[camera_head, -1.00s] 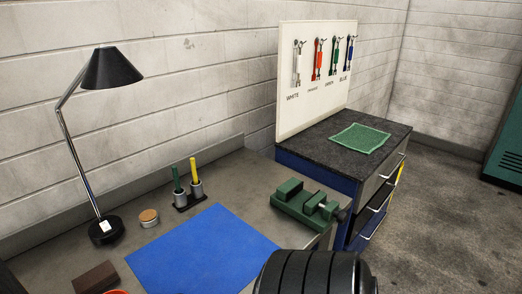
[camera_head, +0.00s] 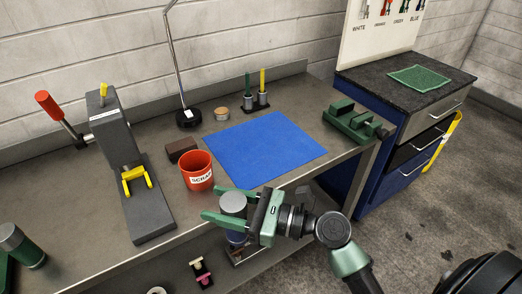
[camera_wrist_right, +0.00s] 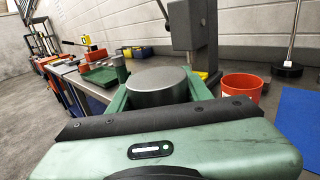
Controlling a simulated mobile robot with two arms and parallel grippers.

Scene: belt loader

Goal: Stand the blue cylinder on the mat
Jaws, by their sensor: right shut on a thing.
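The blue cylinder, with a grey top (camera_head: 233,203) and a blue lower side (camera_head: 236,238), is between the green fingers of my right gripper (camera_head: 214,203). The gripper is shut on it, in front of the bench's front edge. The cylinder looks roughly upright. Its grey top (camera_wrist_right: 157,80) also shows between the fingers in the right wrist view; its lower part is hidden there. The flat blue mat (camera_head: 265,150) lies bare on the bench, behind and to the right of the gripper. My left gripper is not in view.
A red cup (camera_head: 198,171) and a brown block (camera_head: 181,149) stand left of the mat. A grey press (camera_head: 150,215) stands further left. A green vise (camera_head: 352,122) is right of the mat. A holder with two pens (camera_head: 256,102) and a lamp base (camera_head: 188,118) are behind.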

